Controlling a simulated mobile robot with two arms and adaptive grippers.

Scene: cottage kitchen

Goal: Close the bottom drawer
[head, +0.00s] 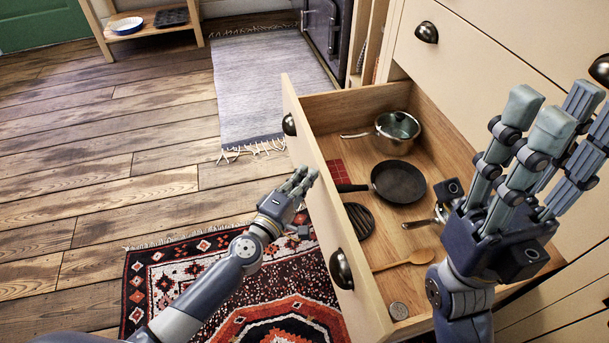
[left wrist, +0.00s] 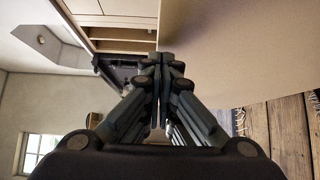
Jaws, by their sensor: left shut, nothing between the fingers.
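The bottom drawer (head: 334,222) is pulled far out of the cream cabinet in the head view. My left gripper (head: 306,176) is shut and empty, beside the outer face of the drawer front, between its two dark cup handles. I cannot tell whether it touches the front. In the left wrist view the shut fingers (left wrist: 161,60) meet beside a large plain beige panel (left wrist: 240,60), likely the drawer front. My right gripper (head: 552,120) stands over the drawer's right part, fingers pointing up and spread apart, and hides some of the drawer and cabinet.
The drawer holds a steel pot (head: 392,131), a black pan (head: 398,182), a wooden spoon (head: 410,261) and a dark round trivet (head: 358,220). A patterned red rug (head: 185,262) and a grey rug (head: 262,85) lie on the wooden floor. The floor at left is clear.

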